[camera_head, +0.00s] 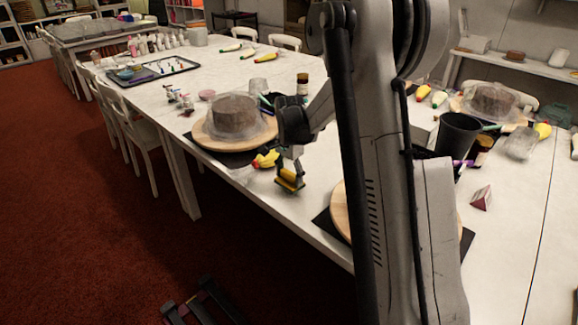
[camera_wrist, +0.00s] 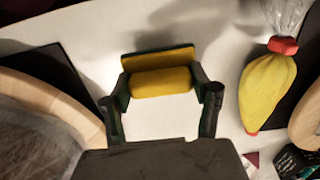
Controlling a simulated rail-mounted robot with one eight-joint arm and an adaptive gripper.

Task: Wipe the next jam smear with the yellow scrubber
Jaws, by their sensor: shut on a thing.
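The yellow scrubber (camera_head: 289,184) has a dark green backing. My gripper (camera_head: 291,166) is shut on it over the white table, near the front edge. In the wrist view the scrubber (camera_wrist: 160,82) sits between the two fingers of my gripper (camera_wrist: 162,95). I cannot tell whether it touches the tabletop. I cannot make out a jam smear in either view; my arm hides part of the table.
A wooden turntable (camera_head: 205,140) with a plastic-covered cake (camera_head: 235,115) stands left of my gripper. Another turntable (camera_head: 340,207) is partly behind my arm. A yellow piping bag (camera_wrist: 267,92) lies right of the scrubber. Bare tabletop (camera_wrist: 225,50) shows between them.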

